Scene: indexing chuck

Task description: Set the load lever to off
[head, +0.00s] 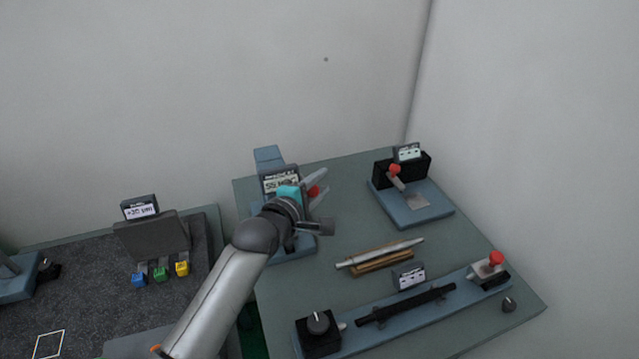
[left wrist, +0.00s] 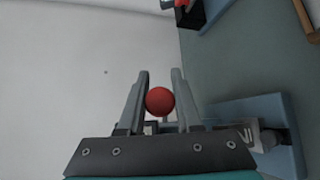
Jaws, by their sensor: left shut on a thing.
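My left gripper (head: 318,187) reaches over the back left of the green table. Its fingers are closed around a red ball knob (head: 313,192), which belongs to a blue-based device with a label plate (head: 281,181). In the left wrist view the red knob (left wrist: 160,101) sits between the two grey fingers (left wrist: 158,92). My wrist hides most of this device and its lever shaft. The label is too small to read surely, so I cannot confirm that this is the load lever. My right gripper is not in view.
A second red-knobbed lever (head: 395,169) stands on a blue base at the back right. A long blue rail (head: 385,318) with a black dial and another red knob (head: 495,258) lies at the front. A rod (head: 380,252) lies between. Coloured blocks (head: 160,273) are on the left table.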

